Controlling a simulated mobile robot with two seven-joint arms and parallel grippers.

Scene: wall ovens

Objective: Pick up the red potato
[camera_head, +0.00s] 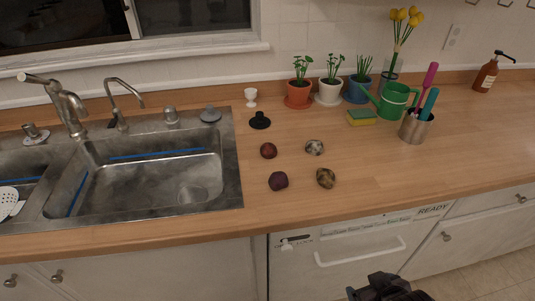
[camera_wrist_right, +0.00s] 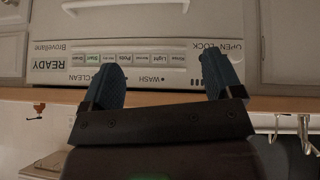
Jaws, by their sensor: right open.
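Several small potato-like lumps sit in a loose group on the wooden counter, right of the sink, in the head view. The back left one is a dark red potato (camera_head: 268,150). In front of it lies a darker purple-red lump (camera_head: 278,180). A pale speckled lump (camera_head: 314,147) and a yellow-brown speckled lump (camera_head: 325,178) lie to their right. My right gripper (camera_head: 385,289) is low, in front of the dishwasher and below the counter edge, well apart from them. In the right wrist view its two blue fingers (camera_wrist_right: 164,78) are spread with nothing between them. My left gripper is not seen.
The wooden counter (camera_head: 450,145) has a front edge above the white dishwasher (camera_head: 345,248). The metal sink (camera_head: 150,180) is left. Potted plants (camera_head: 299,95), a sponge (camera_head: 361,118), a watering can (camera_head: 396,100) and a utensil cup (camera_head: 415,128) stand behind and right. Counter right of the lumps is clear.

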